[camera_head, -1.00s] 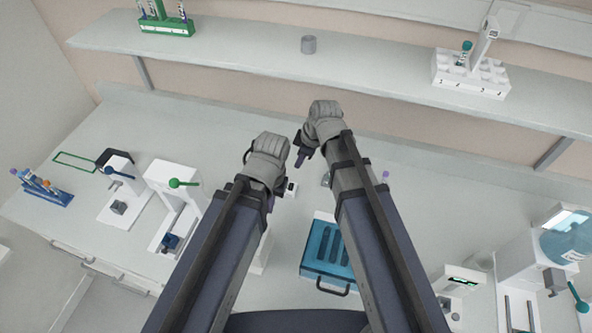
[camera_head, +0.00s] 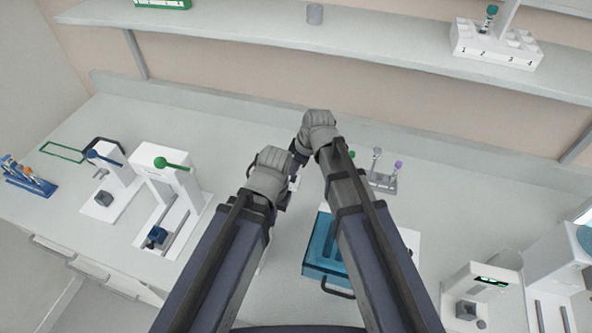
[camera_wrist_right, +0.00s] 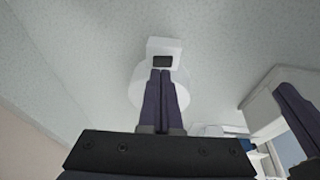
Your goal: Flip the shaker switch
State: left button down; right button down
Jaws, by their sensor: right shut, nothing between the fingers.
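In the right wrist view a white round-bodied device with a small white block carrying a dark switch (camera_wrist_right: 163,61) lies just beyond my right fingertips; it looks like the shaker. My right gripper (camera_wrist_right: 162,73) is shut and empty, its tips at or very near the block's near edge; contact is unclear. In the head view my right gripper (camera_head: 297,158) points down over the bench, and the arms hide most of this device. My left gripper (camera_head: 283,199) is close beside it, and its dark fingers show at the right of the wrist view (camera_wrist_right: 297,112); their opening is unclear.
A small tube stand (camera_head: 382,180) is right of my right gripper. White devices with a green lever (camera_head: 172,163) and a blue lever (camera_head: 105,158) stand left. A shelf (camera_head: 390,58) runs behind.

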pick_arm(q)
jog(key=shift+f+b, duration=0.35)
jog(key=shift+f, duration=0.4)
pick_arm(e)
jog(key=shift+w+f, duration=0.15)
jog(key=shift+f, duration=0.55)
